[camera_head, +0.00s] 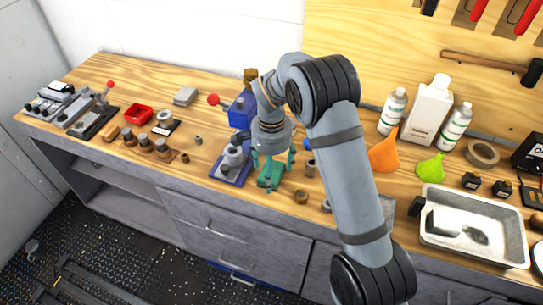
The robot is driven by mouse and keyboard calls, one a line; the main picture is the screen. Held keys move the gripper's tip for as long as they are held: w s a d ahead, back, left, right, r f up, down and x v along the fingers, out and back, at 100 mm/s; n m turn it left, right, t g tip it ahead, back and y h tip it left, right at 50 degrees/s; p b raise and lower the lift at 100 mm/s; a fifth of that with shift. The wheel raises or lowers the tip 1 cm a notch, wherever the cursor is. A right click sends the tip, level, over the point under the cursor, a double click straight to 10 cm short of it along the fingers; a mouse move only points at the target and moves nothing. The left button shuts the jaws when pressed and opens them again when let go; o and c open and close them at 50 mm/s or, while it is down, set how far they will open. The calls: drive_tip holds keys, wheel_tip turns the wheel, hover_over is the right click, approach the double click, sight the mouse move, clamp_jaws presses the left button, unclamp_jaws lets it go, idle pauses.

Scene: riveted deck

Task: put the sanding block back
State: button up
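No object can be told for certain as the sanding block at this size. A small tan block (112,134) lies on the wooden bench at the left, and a flat grey block (185,97) lies farther back. My gripper (272,172) points down over the middle of the bench, with its teal fingers spread apart. A green piece (269,181) shows below and between the fingers; contact with it cannot be made out. My arm hides part of the bench behind it.
A blue press-like tool (241,110) stands just left of my gripper. A red tray (138,114) and several small metal parts are at the left. Bottles (392,110), orange and green funnels (384,154) and a metal pan (473,225) are at the right.

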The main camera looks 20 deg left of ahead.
wheel_tip(320, 180, up, 11)
drive_tip(key=shift+f, duration=0.15)
